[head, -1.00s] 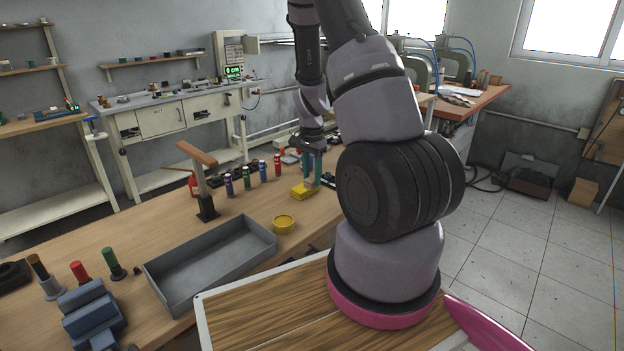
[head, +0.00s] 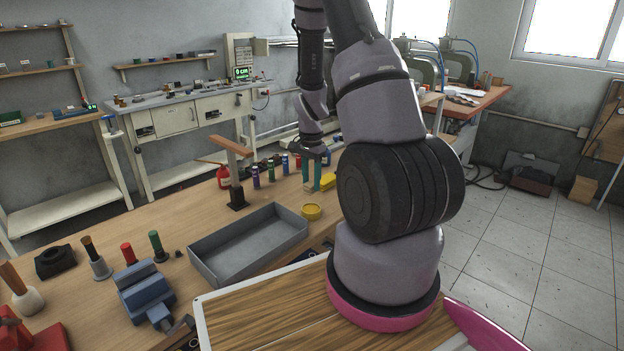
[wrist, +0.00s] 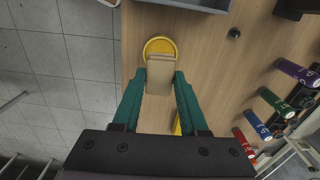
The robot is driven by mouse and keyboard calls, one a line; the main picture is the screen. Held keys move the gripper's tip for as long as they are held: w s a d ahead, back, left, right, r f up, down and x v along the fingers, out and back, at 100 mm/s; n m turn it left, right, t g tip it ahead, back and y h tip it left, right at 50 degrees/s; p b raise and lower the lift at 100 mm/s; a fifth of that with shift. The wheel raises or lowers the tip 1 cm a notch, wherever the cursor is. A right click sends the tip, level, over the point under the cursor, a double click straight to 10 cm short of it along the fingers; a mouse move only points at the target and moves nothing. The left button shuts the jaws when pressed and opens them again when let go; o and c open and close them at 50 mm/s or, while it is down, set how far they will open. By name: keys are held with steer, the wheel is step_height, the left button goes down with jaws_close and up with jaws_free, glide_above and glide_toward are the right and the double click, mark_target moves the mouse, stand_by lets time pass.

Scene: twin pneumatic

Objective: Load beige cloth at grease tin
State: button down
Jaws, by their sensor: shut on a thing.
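The grease tin (head: 311,212) is a round yellow tin on the wooden bench, just right of the grey tray. It also shows in the wrist view (wrist: 152,43), partly covered by the beige cloth. The beige cloth (wrist: 160,75) is a small folded block between the teal fingertips. My gripper (wrist: 160,80) is shut on it. In the wrist view the cloth overlaps the tin's near edge; whether they touch cannot be told. In the head view my gripper (head: 312,187) hangs just behind the tin, and the cloth is hard to make out.
The grey tray (head: 250,246) lies left of the tin. Several coloured bottles (head: 270,170) and a wooden-topped stand (head: 236,185) are behind it. A yellow object (head: 328,181) is right of my gripper. The blue vise (head: 146,290) is at front left.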

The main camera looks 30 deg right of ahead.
steer(key=shift+f, duration=2.85)
steer(key=shift+f, duration=0.6)
steer(key=shift+r, duration=0.1)
steer(key=shift+r, duration=3.4)
steer(key=shift+a, duration=0.1)
steer(key=w+a+r+n, duration=0.1)
steer(key=w+a+n, duration=0.3)
steer(key=a+n, duration=0.5)
steer(key=shift+a+r+n, duration=0.25)
steer(key=shift+n, duration=1.95)
